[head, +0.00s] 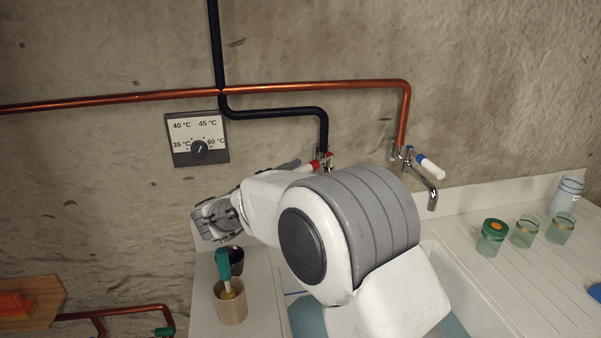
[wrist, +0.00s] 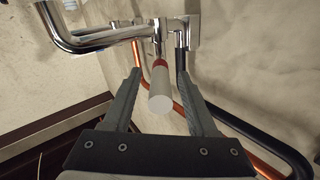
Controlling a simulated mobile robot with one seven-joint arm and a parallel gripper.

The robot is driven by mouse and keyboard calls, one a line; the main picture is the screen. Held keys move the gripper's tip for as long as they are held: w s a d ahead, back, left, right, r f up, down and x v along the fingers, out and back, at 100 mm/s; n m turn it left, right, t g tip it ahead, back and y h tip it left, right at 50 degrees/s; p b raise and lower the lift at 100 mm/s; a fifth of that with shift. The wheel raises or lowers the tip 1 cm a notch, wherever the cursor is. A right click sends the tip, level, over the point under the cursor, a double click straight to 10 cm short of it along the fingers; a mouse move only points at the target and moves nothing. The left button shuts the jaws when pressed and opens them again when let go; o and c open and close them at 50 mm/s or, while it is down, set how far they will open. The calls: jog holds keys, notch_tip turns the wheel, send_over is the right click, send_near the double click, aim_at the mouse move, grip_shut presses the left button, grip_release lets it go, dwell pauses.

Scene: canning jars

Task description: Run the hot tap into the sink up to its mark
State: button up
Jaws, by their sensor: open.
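The hot tap, with a red-marked lever (head: 318,163), is on the wall in the head view, its lower part hidden behind my arm. In the wrist view its white lever with a red collar (wrist: 160,96) lies between the fingers of my gripper (wrist: 160,76). The fingers are apart on either side of it, with gaps visible. The tap's chrome spout (wrist: 75,42) reaches to the left there. The sink (head: 465,280) is mostly hidden by my arm. Pale blue shows inside it; I cannot tell its level or see the mark clearly.
A blue-handled tap (head: 430,167) is to the right. A temperature dial (head: 198,140) is on the wall. Several glass jars (head: 525,231) stand on the right drainboard. A tan pot (head: 230,302) with a green-handled tool and a dark cup (head: 232,262) stand left of the sink.

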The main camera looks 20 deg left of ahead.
jog(key=b+v, duration=0.1)
jog(key=v, duration=1.6)
jog(key=shift+s, duration=0.25)
